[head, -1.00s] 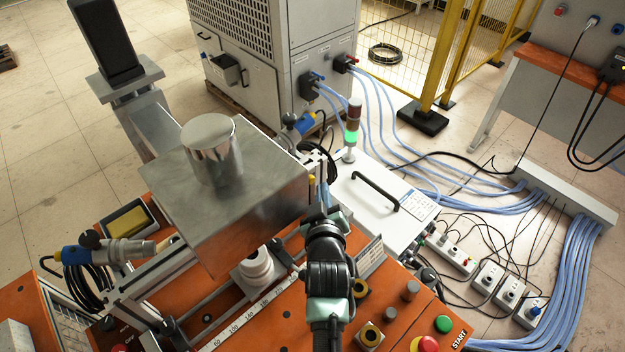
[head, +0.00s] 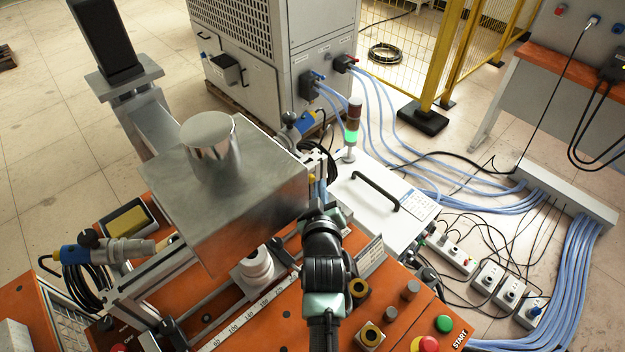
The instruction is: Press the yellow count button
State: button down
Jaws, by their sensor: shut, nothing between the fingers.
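My arm reaches up from the bottom middle, and my gripper (head: 318,211) is at its far end, just right of the large metal block. Its fingers are small, dark and partly hidden by the wrist; they are shut and empty. Which part is the yellow count button is not clear. A small yellow piece (head: 311,181) shows beyond my gripper by the block's edge. I cannot tell whether my gripper touches anything.
The metal block (head: 228,195) with a cylinder (head: 209,138) on top stands left of my gripper. A white cabinet (head: 357,207) with a black handle and a green-lit signal tower (head: 352,133) lie beyond. A green button (head: 444,323) and a red button (head: 428,344) are lower right.

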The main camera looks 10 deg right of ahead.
jog(key=shift+w+a+r, duration=0.1)
jog(key=shift+w+a, duration=0.2)
jog(key=shift+w, duration=0.15)
dwell(1.0)
jog(key=shift+s, duration=0.1)
jog(key=shift+s+d, duration=0.45)
jog(key=shift+s, duration=0.2)
jog(key=shift+s+d, duration=0.75)
jog(key=shift+s, duration=0.3)
jog(key=shift+s+d, duration=0.7)
jog(key=shift+s, duration=0.35)
